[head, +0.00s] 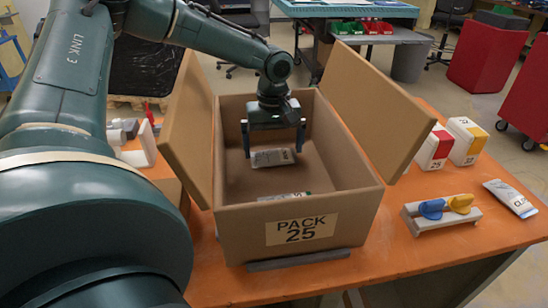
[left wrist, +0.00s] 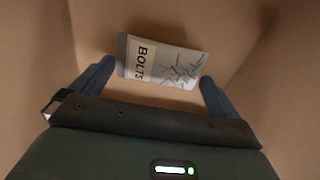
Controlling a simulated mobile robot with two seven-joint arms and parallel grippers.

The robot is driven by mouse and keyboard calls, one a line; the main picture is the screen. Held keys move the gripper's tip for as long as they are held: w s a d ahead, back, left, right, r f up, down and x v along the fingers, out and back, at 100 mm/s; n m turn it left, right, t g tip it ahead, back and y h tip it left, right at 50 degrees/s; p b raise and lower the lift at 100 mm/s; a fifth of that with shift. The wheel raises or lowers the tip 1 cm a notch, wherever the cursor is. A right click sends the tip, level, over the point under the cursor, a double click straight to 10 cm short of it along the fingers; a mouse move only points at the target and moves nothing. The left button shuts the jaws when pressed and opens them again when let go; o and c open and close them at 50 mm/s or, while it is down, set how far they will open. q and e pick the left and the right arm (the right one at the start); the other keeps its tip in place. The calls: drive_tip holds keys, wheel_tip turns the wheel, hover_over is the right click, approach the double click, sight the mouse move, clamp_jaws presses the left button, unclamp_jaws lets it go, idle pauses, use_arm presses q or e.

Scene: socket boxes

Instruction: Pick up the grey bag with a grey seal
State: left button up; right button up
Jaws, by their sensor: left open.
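My left gripper (head: 274,138) is inside the cardboard box marked PACK 25 (head: 228,222), fingers pointing down and spread apart. A grey-and-white bag (head: 272,157) labelled BOLTS is just below and between the fingers. In the left wrist view the bag (left wrist: 165,62) lies beyond the fingertips of the open gripper (left wrist: 157,75), with a grey strip along its left edge. I cannot tell whether it rests on the box floor. A second bag (head: 284,196) shows partly behind the box's front wall. My right gripper is not in view.
The box's side flaps (head: 375,95) stand open. On the orange table (head: 400,265) to the right are a stand with blue and yellow knobs (head: 443,213), red (head: 435,147) and yellow (head: 465,140) boxes, and another grey bag (head: 510,197). The table front right is clear.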

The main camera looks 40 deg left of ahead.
use_arm(q)
drive_tip(key=shift+f, duration=0.65)
drive_tip(key=shift+c, duration=0.4)
drive_tip(key=c, duration=0.7)
